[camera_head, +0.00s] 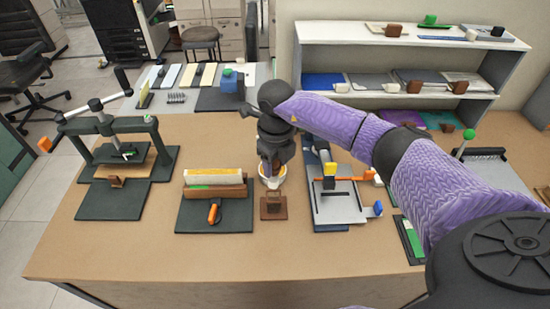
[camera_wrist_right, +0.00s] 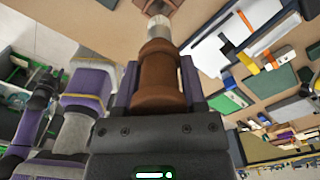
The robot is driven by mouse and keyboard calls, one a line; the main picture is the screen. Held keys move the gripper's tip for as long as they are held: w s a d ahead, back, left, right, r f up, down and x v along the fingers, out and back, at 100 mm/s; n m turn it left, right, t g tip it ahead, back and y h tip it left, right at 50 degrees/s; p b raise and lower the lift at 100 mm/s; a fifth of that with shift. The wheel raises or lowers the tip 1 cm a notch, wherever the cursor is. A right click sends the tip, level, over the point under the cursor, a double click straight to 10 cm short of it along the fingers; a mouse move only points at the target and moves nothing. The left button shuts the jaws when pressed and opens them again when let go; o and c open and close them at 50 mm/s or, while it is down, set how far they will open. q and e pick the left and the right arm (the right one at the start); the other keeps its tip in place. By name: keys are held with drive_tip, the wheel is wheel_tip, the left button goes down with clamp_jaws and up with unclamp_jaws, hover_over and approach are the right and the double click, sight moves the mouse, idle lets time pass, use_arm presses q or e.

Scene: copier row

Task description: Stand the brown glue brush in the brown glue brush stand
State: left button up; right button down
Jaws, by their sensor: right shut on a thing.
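My right gripper (camera_head: 271,160) points down over the middle of the table and is shut on the brown glue brush. In the right wrist view the brush's brown handle (camera_wrist_right: 158,75) sits between the fingers, with a pale metallic part beyond it. In the head view the fingers mostly hide the brush. The brown glue brush stand (camera_head: 273,207) is on the table just in front of the gripper; the brush is apart from it. My left gripper is not in view.
Left of the stand is a dark board (camera_head: 214,216) bearing a yellow-topped block and an orange-handled tool. Right of it is a grey plate (camera_head: 338,203) with an orange bar and blue knob. A black press (camera_head: 108,135) stands at far left. The front table strip is clear.

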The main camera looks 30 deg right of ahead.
sight(275, 188)
wheel_tip(275, 188, down, 8)
drive_tip(key=b, duration=0.4)
drive_tip(key=shift+r+b, duration=0.25)
drive_tip(key=shift+b, duration=0.15)
drive_tip(key=shift+f, duration=0.3)
drive_tip(key=shift+f+b, duration=0.25)
drive_tip(key=shift+b, duration=0.15)
drive_tip(key=shift+f, duration=0.3)
drive_tip(key=shift+c, duration=0.4)
unclamp_jaws()
drive_tip(key=shift+r, duration=0.1)
